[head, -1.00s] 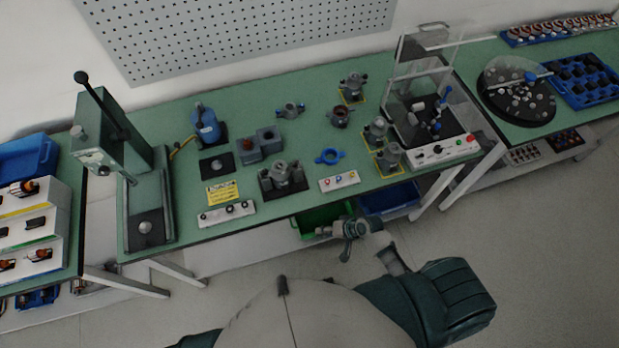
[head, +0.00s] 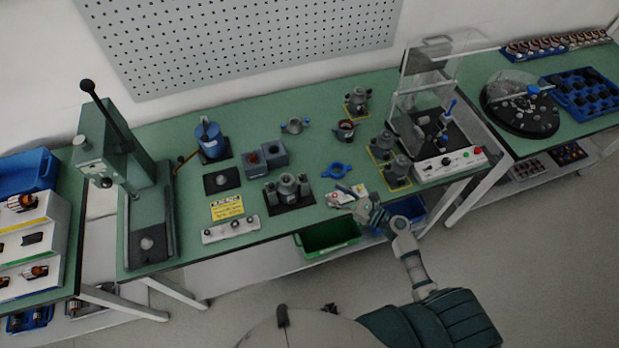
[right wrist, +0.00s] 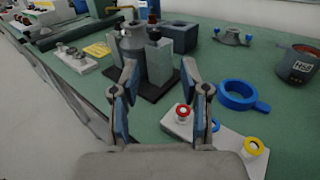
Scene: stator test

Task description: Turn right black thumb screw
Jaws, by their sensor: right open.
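A fixture with a black base plate (head: 290,200) stands near the front edge of the green bench, holding a grey metal housing (head: 287,183) between upright blocks. In the right wrist view the housing (right wrist: 133,42) stands beside a grey block (right wrist: 158,60), which has a small dark screw (right wrist: 154,35) on top. The screw is too small to make out well. My right gripper (head: 340,196) is open and empty, to the right of the fixture, over the white button panel. In the right wrist view its fingers (right wrist: 159,72) point towards the fixture, apart from it. My left gripper is out of view.
The white button panel (right wrist: 225,140) with red, blue and yellow buttons lies below my right gripper. A blue ring (head: 336,171) lies behind it. A green press (head: 118,155) stands far left.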

